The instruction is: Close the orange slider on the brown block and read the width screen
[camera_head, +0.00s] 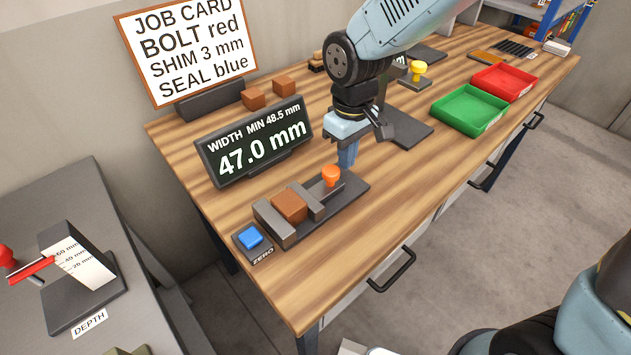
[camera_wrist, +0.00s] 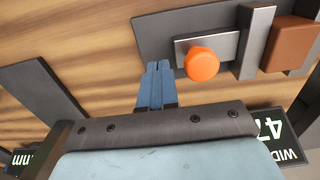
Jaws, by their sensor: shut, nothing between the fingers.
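The brown block (camera_head: 290,206) sits in the dark gauge between a fixed grey jaw (camera_head: 273,224) and the grey slider plate (camera_head: 307,200). The slider's orange knob (camera_head: 331,175) stands on its bar. In the wrist view the orange knob (camera_wrist: 202,65) and the brown block (camera_wrist: 292,45) show at the upper right; the slider plate (camera_wrist: 256,42) appears close against or touching the block. My gripper (camera_head: 347,158) is shut and empty, beside the knob on the side away from the block; its fingers (camera_wrist: 157,82) are apart from the knob in the wrist view. The width screen (camera_head: 258,142) reads "WIDTH MIN 48.5 mm" and "47.0 mm".
A blue ZERO button (camera_head: 250,237) is at the gauge's near end. A job card (camera_head: 190,48) reads BOLT red, SHIM 3 mm, SEAL blue. Two brown blocks (camera_head: 284,83) lie behind the screen. Green (camera_head: 468,110) and red (camera_head: 503,82) trays stand right. The table front is clear.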

